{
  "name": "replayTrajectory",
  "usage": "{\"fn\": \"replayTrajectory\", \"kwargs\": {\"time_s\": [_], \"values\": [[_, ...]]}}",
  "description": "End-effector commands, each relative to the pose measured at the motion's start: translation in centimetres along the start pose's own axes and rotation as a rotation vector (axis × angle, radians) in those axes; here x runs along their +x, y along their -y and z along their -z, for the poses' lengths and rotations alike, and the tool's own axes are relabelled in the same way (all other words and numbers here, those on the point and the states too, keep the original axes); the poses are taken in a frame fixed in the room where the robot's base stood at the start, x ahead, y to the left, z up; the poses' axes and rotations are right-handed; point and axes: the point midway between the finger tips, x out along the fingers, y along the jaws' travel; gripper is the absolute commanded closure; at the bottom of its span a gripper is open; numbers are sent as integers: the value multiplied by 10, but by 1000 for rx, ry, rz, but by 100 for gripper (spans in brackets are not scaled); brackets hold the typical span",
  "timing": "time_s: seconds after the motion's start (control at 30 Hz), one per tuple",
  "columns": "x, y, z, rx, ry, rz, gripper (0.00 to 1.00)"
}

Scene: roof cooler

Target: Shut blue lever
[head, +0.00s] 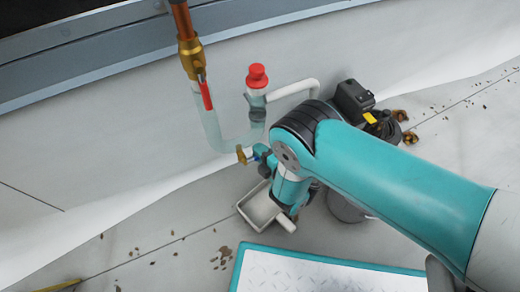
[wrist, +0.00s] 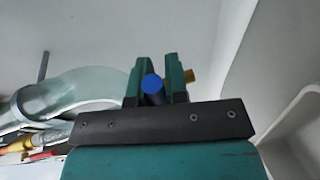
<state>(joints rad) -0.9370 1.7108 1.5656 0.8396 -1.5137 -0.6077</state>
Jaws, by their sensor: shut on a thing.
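The blue lever (wrist: 153,84) shows in the wrist view as a round blue end between the two teal fingers of my gripper (wrist: 157,66). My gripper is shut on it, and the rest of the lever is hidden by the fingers. A brass piece (wrist: 190,76) sticks out just right of the right finger. In the head view, a small bit of the blue lever (head: 260,149) shows beside a brass fitting (head: 241,155), low by the clear pipe. My gripper (head: 264,160) is there too, partly covered by my arm. I cannot tell the lever's angle.
A brass valve with a red lever (head: 206,95) hangs on the copper pipe at upper left. A red cap (head: 257,76) tops the clear U-shaped pipe (head: 212,128). A pale tray (head: 245,208) lies below my gripper. A black device (head: 352,98) stands behind my arm.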

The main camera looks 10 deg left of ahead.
Motion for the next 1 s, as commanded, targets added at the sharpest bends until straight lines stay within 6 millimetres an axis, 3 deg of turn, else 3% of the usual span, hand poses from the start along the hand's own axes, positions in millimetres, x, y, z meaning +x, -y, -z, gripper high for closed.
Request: {"fn": "replayTrajectory", "kwargs": {"time_s": [0.7,0.73,0.83,1.0], "values": [[-3,-4,-2,-86,23,25,100],[-3,-4,-2,-86,23,25,84],[-2,-4,-2,-85,22,24,61],[-2,-4,-1,-85,20,22,60]]}}
